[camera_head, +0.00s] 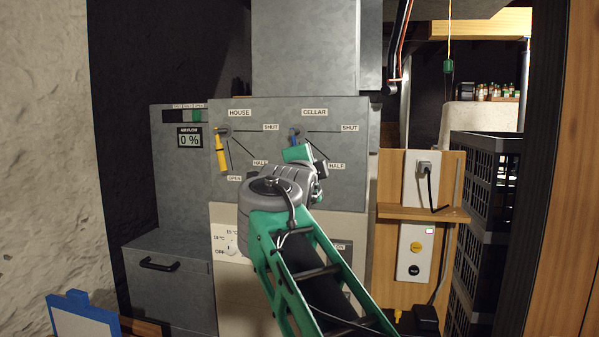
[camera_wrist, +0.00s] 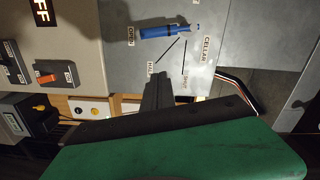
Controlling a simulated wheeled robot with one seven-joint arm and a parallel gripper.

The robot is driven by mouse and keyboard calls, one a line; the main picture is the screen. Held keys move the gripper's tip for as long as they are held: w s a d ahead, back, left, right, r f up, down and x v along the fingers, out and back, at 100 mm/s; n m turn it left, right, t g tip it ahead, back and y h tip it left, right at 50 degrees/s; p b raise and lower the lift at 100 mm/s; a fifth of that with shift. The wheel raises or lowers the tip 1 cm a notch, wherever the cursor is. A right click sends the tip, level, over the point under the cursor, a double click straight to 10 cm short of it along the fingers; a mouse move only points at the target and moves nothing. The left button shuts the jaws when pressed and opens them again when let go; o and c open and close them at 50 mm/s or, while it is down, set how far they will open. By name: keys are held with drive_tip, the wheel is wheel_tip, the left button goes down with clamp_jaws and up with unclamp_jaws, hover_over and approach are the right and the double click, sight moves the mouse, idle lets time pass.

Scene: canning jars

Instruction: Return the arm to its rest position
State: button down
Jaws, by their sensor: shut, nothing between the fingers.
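My arm reaches up from the bottom of the head view, with a green forearm and a grey wrist joint. Its end, my gripper (camera_head: 302,155), is in front of the grey panel, just below the CELLAR lever's pivot. In the wrist view the dark fingers of my gripper (camera_wrist: 158,90) are together with nothing between them. The blue CELLAR lever (camera_wrist: 170,31) points at its OPEN label there and looks apart from the fingers. In the head view only the top of this blue lever (camera_head: 294,135) shows; my gripper and wrist hide the rest.
The yellow HOUSE lever (camera_head: 221,154) points down to OPEN. A display (camera_head: 190,138) reads 0 %. A wooden shelf (camera_head: 422,213) with a plugged cord juts out right of the arm. Black crates (camera_head: 484,180) are stacked farther right. A cable (camera_head: 397,50) hangs at the top.

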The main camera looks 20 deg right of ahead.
drive_tip(key=s+a+f+n+g+y+p, duration=0.35)
drive_tip(key=a+f+n+y+p, duration=0.45)
drive_tip(key=p, duration=0.6)
drive_tip(key=s+a+f+n+g+y+p, duration=0.1)
drive_tip(key=s+a+f+n+g+p, duration=0.3)
drive_tip(key=s+f+n, duration=0.3)
drive_tip(key=s+a+f+n+g+y+p, duration=0.1)
drive_tip(key=s+a+f+n+g+p, duration=0.2)
drive_tip(key=s, duration=1.2)
drive_tip(key=a+f+n+p, duration=0.3)
drive_tip(key=f+n+p, duration=0.1)
drive_tip(key=shift+a+g, duration=0.3)
drive_tip(key=shift+g, duration=0.05)
drive_tip(key=c, duration=2.1)
unclamp_jaws()
drive_tip(key=shift+r, duration=0.1)
drive_tip(key=shift+c, duration=0.2)
